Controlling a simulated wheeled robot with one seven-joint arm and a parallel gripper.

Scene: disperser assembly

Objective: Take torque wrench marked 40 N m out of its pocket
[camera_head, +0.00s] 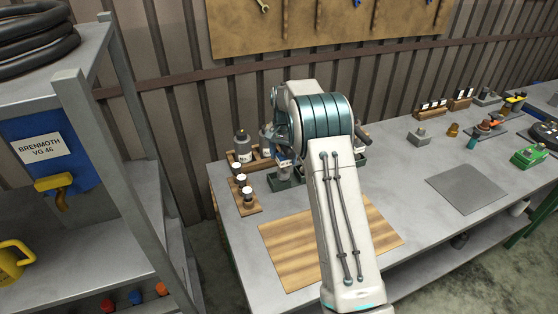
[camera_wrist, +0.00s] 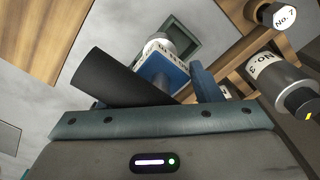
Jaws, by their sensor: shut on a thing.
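In the wrist view a tool with a thick black grip (camera_wrist: 112,84) lies slanted across my gripper (camera_wrist: 188,82), which is shut on it. Beside the grip are a blue part and a white label ending in "N m"; its number is hard to read, so I cannot confirm 40. This is taken to be the torque wrench. A green square pocket (camera_wrist: 190,32) shows behind the label; the wrench looks apart from it, though the overlap hides the gap. In the head view my arm covers most of the wrench and gripper. A green holder (camera_head: 284,183) stands beside my arm.
Labelled pieces No. 7 (camera_wrist: 279,16) and No. 3 (camera_wrist: 275,78) stand close to my gripper's right in the wrist view. A wooden rack with bottles (camera_head: 242,145) and a small block of jars (camera_head: 246,194) stand left. A wooden board (camera_head: 285,250) lies clear in front.

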